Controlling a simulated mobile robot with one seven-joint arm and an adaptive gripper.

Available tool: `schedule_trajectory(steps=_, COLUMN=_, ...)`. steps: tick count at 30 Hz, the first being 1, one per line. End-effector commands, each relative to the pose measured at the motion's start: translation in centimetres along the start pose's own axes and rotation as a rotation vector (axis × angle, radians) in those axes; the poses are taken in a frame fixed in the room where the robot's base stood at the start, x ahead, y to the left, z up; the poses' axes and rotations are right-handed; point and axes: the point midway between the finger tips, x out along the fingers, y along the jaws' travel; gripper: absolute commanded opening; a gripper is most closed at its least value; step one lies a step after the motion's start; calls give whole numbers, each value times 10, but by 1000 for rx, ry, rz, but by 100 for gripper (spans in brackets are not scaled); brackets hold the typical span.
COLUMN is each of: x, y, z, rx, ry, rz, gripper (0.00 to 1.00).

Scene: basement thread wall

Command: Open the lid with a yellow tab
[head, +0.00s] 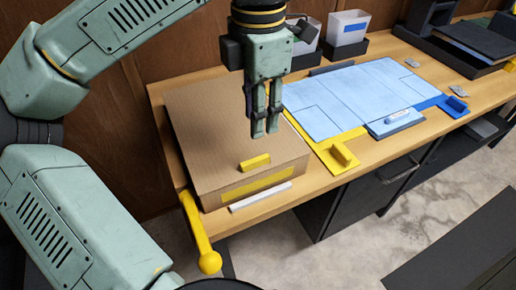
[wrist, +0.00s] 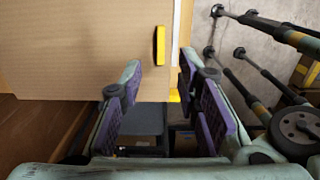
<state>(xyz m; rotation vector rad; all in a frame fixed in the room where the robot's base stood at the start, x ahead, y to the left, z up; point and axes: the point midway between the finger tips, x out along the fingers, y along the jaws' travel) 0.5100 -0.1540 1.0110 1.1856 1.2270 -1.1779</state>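A brown cardboard box (head: 215,115) stands on the left of the wooden bench, and its flat lid lies shut. A raised yellow tab (head: 255,162) sits on the lid near its front edge. A yellow strip (head: 257,184) marks the front face below it. My gripper (head: 264,134) hangs pointing down above the lid, up and slightly right of the tab in the head view. In the wrist view, the tab (wrist: 160,45) shows between and beyond the fingertips, on the cardboard lid (wrist: 75,45). The purple-padded fingers (wrist: 160,68) stand apart with nothing between them.
A yellow lever with a round knob (head: 209,262) sticks out at the bench's front left corner. A white strip (head: 261,197) lies before the box. Right of it are a light blue board (head: 345,95) and a yellow bracket (head: 343,155). White bins (head: 348,28) stand behind.

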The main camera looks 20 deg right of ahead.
Motion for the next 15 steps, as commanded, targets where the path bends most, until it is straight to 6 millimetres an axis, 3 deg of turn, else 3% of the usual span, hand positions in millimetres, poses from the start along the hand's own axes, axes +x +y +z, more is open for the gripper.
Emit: schedule_trajectory(steps=15, x=86, y=-1, z=0, rx=3, ry=-3, rz=-5, gripper=30)
